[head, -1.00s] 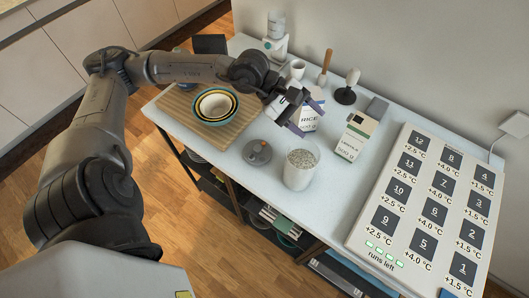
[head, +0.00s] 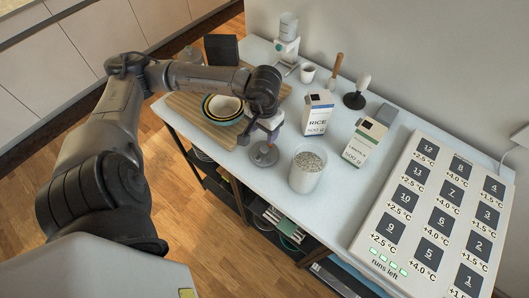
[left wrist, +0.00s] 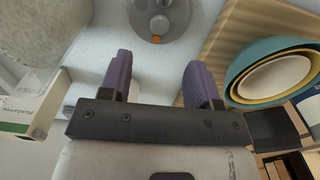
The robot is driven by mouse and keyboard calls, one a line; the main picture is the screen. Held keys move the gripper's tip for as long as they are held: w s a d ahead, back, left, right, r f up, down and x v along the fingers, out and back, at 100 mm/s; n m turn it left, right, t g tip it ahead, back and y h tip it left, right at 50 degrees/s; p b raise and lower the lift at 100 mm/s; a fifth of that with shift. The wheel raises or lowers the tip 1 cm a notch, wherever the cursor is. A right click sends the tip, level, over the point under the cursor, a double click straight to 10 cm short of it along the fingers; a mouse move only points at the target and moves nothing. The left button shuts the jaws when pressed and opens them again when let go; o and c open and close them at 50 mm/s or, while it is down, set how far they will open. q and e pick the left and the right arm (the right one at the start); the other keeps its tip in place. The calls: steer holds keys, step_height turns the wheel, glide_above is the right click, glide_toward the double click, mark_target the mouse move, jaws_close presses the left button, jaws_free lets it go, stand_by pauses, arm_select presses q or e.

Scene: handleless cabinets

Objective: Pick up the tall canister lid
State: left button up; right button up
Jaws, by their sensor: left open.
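The lid (head: 265,155) is a round grey disc with a knob, lying flat on the light table. The tall canister (head: 306,170), whitish and open, stands just right of it, filled with pale grains. My left gripper (head: 262,132) is open and empty, above the lid and partly covering it in the head view. In the left wrist view the lid (left wrist: 160,18) shows at the top edge, ahead of and apart from the two purple fingers (left wrist: 157,78). My right gripper is not in view.
Nested bowls (head: 222,108) sit on a wooden board (head: 190,104) left of the gripper. A rice carton (head: 317,112) and a lentils carton (head: 363,142) stand behind and right of the canister. A large panel (head: 435,215) fills the right end.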

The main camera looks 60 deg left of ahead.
mark_target(264, 148)
arm_select(q)
steer(key=shift+w+a+f, duration=0.1)
steer(key=shift+w+f, duration=0.05)
steer(key=shift+f, duration=4.55)
steer(key=shift+c, duration=0.4)
steer(key=c, duration=0.9)
